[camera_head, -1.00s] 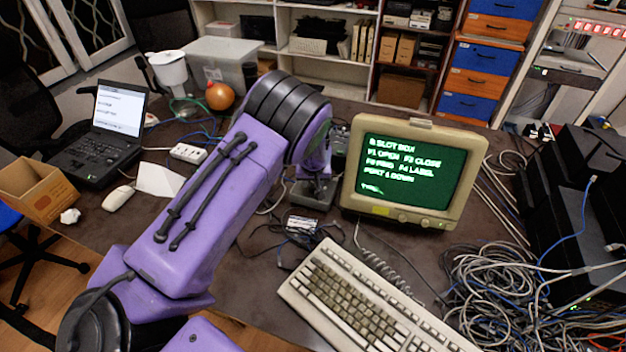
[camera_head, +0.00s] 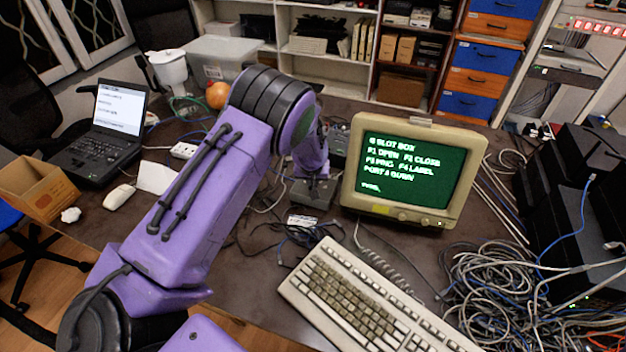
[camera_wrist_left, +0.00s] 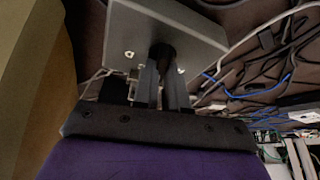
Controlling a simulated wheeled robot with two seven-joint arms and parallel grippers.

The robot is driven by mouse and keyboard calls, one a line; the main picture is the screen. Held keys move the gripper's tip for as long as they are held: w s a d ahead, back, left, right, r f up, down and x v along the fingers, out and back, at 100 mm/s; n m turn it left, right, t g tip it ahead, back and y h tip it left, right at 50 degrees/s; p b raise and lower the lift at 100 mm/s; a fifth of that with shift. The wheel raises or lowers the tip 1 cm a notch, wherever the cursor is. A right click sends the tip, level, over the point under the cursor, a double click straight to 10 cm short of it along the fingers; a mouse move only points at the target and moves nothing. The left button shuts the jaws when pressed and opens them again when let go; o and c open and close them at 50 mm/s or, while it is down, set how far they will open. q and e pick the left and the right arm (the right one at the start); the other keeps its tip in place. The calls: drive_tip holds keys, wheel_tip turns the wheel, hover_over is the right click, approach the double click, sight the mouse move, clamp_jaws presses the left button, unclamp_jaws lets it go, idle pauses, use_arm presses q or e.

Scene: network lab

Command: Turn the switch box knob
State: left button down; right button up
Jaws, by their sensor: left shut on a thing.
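The switch box (camera_head: 312,195) is a small grey box on the desk, left of the old monitor. It also fills the upper part of the left wrist view (camera_wrist_left: 185,28). Its dark round knob (camera_wrist_left: 163,51) stands out from the face towards my left gripper (camera_wrist_left: 164,72). The two dark fingers are shut on the knob and cover part of it. In the head view my purple left arm hides the knob and most of the gripper. My right gripper is not in view.
Loose cables (camera_head: 500,285) heap at the right. A laptop (camera_head: 105,125) and mouse (camera_head: 118,197) are at the left.

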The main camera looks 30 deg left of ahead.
use_arm(q)
drive_tip(key=m+h, duration=0.2)
drive_tip(key=m, duration=0.3)
drive_tip(key=shift+m+b, duration=0.35)
drive_tip(key=shift+m, duration=0.05)
idle(0.4)
drive_tip(key=c, duration=1.2)
unclamp_jaws()
drive_tip(key=shift+o, duration=0.2)
drive_tip(key=b+v, duration=0.1)
drive_tip(key=v, duration=0.9)
drive_tip(key=shift+s+a+r, duration=0.15)
drive_tip(key=shift+s+a, duration=0.1)
drive_tip(key=shift+s, duration=0.1)
